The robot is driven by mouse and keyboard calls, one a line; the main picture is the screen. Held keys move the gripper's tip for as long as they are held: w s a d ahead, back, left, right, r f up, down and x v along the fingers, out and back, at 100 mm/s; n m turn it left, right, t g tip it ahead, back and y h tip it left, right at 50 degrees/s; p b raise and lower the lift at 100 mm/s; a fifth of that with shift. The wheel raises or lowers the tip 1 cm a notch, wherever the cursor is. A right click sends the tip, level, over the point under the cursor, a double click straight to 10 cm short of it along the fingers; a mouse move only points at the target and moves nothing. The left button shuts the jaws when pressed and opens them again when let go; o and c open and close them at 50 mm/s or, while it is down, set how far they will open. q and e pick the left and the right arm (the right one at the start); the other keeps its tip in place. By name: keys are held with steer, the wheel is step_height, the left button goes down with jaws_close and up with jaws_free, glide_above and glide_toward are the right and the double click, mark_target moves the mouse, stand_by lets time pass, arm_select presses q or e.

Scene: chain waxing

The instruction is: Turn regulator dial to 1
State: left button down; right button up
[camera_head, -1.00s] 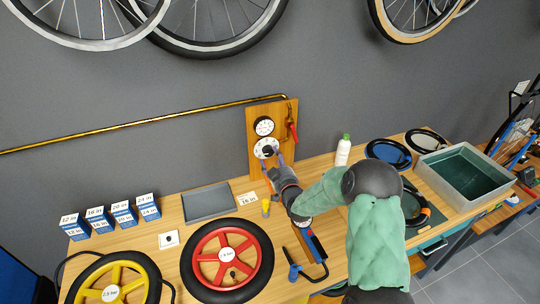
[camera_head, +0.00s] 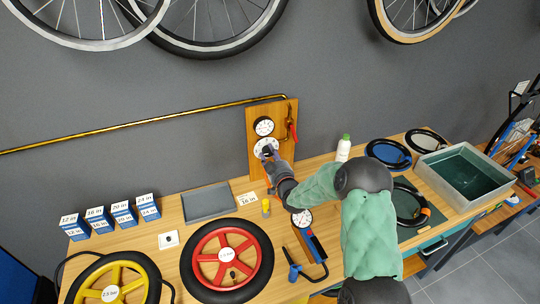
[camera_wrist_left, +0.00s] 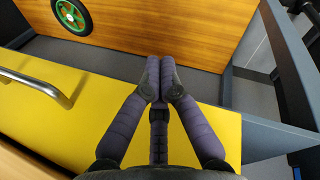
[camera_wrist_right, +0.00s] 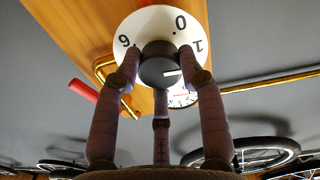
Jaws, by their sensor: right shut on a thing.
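The regulator dial shows a white numbered face (camera_wrist_right: 150,22) and a black round knob (camera_wrist_right: 160,66) in the right wrist view. A 0, a 1 and a figure that reads as 6 or 9 are visible. The knob's white mark points to the right of the picture, a little below the 1. My right gripper (camera_wrist_right: 160,62) is shut on the knob, with fingers on both sides of it. In the head view, my right gripper (camera_head: 269,155) partly covers the dial (camera_head: 262,147). My left gripper (camera_wrist_left: 158,68) is shut and empty, over a yellow surface.
The dial is on a wooden wall board (camera_head: 254,117) with a gauge (camera_head: 264,127) above and a red lever (camera_head: 292,127) at right. The workbench holds a red wheel (camera_head: 212,277), a grey tray (camera_head: 208,203), a hand pump (camera_head: 311,243) and a bottle (camera_head: 343,148).

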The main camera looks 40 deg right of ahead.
steer(key=shift+r+n+b, duration=0.1)
steer(key=shift+n+b, duration=0.3)
steer(key=shift+b, duration=0.65)
steer(key=shift+r, duration=0.1)
steer(key=o, duration=1.1)
steer(key=shift+o, duration=0.2)
steer(key=shift+s+a, duration=0.1)
steer(key=shift+s, duration=0.15)
steer(key=v, duration=1.1)
steer(key=shift+s, duration=0.2)
